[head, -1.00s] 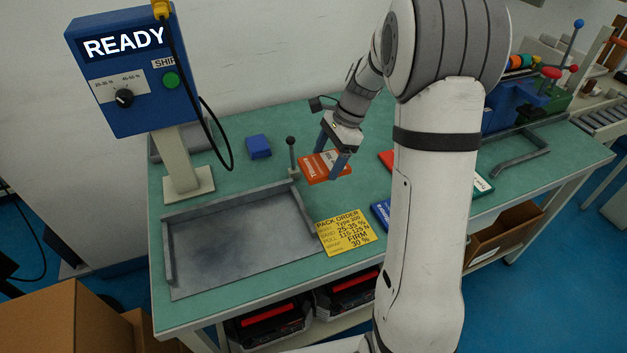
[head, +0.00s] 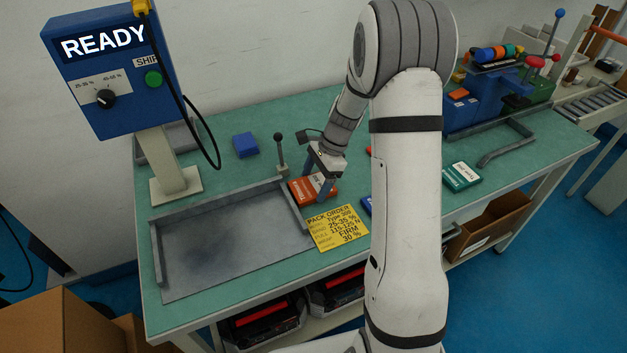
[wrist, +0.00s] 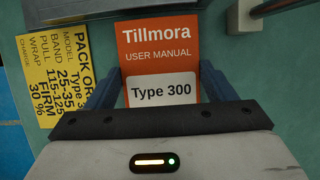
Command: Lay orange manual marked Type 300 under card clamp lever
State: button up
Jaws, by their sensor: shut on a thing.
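The orange manual (head: 306,191) reads "Tillmora USER MANUAL Type 300" in the wrist view (wrist: 160,62). My gripper (head: 322,192) is shut on it, one finger at each side, also seen in the wrist view (wrist: 160,92). The manual is low over the green bench, just right of the tray; I cannot tell whether it touches the bench. The card clamp lever (head: 280,152) is a grey upright post with a dark ball, at the tray's back right corner, behind and left of the manual. Part of the clamp's base shows at the top right of the wrist view.
A yellow pack order card (head: 338,228) lies just in front of the manual. The grey tray (head: 225,245) is empty. A blue block (head: 245,145) lies behind the lever. A green booklet (head: 461,176) lies to the right. The READY control box (head: 110,70) stands at the left.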

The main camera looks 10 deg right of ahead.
jog(key=shift+f, duration=0.2)
jog(key=o, duration=1.1)
jog(key=shift+c, duration=0.2)
jog(key=s+v, duration=0.1)
jog(key=v, duration=1)
jog(key=s+a+r+n+t+h, duration=0.1)
jog(key=s+a+r+n+h, duration=0.1)
jog(key=s+n, duration=0.6)
jog(key=s+a+r+n+t+h, duration=0.2)
jog(key=s+r+n, duration=0.3)
jog(key=s, duration=1)
jog(key=n, duration=0.2)
jog(key=shift+s+a+r+n+p, duration=0.2)
jog(key=shift+r+n+p, duration=0.1)
jog(key=shift+n, duration=0.1)
jog(key=shift+w, duration=0.1)
